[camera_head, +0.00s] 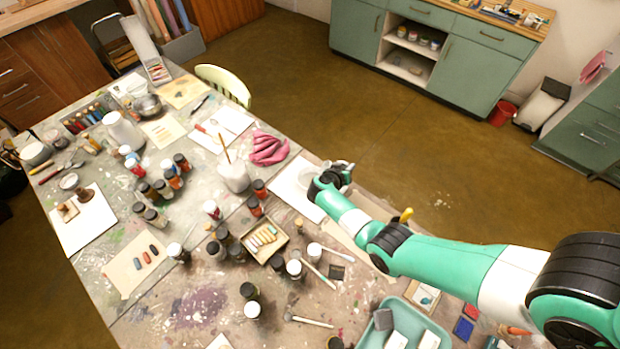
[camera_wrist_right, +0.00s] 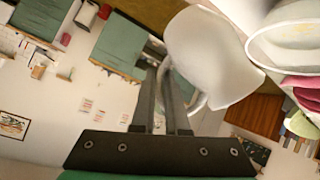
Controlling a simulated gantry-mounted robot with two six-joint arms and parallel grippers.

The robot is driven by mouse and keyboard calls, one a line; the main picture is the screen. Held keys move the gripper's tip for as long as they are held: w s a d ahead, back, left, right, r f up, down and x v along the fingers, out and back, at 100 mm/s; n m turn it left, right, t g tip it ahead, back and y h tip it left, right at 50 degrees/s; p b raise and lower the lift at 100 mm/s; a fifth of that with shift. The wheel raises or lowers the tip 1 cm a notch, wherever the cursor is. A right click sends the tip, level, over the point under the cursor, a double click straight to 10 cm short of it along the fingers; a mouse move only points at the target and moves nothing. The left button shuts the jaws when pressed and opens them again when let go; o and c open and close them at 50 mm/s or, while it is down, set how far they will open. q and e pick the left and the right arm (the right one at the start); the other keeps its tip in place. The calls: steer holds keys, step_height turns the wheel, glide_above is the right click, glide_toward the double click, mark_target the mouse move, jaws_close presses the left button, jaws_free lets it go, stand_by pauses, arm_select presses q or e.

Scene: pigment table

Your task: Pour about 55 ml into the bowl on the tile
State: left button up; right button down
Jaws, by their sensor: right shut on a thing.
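My right gripper (camera_head: 341,172) is above the right edge of the table, beside the white tile (camera_head: 290,192). In the right wrist view, its two dark fingers (camera_wrist_right: 168,98) are shut on the handle of a smooth white jug (camera_wrist_right: 208,58). The jug looks tilted in that view. A pale bowl (camera_head: 307,178) on the tile is partly hidden by my gripper in the head view. A white rimmed vessel, apparently the bowl (camera_wrist_right: 292,45), shows close beside the jug in the wrist view. I cannot see any liquid. My left gripper is not in view.
Pink cloth (camera_head: 268,148) lies behind the tile. A white pot with a brush (camera_head: 234,178) stands left of it. Several pigment jars and a small tray of pastels (camera_head: 280,238) are nearer. A green tray (camera_head: 398,312) sits below my right arm.

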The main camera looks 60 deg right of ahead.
steer(key=shift+w+f+n+h+b, duration=0.1)
steer(key=shift+w+n+h+b, duration=0.2)
steer(key=shift+b, duration=0.7)
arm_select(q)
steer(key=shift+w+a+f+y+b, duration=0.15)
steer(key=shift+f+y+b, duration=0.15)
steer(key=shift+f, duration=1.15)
arm_select(e)
steer(key=shift+w+a+r+g, duration=0.1)
steer(key=shift+r+g, duration=0.25)
steer(key=shift+g, duration=0.15)
arm_select(q)
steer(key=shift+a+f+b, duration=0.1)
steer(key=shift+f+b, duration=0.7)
steer(key=shift+b, duration=0.05)
arm_select(e)
steer(key=shift+w+a+r+n+g+h, duration=0.1)
steer(key=shift+w+r+n+g+h, duration=0.2)
steer(key=shift+w+r+n, duration=0.15)
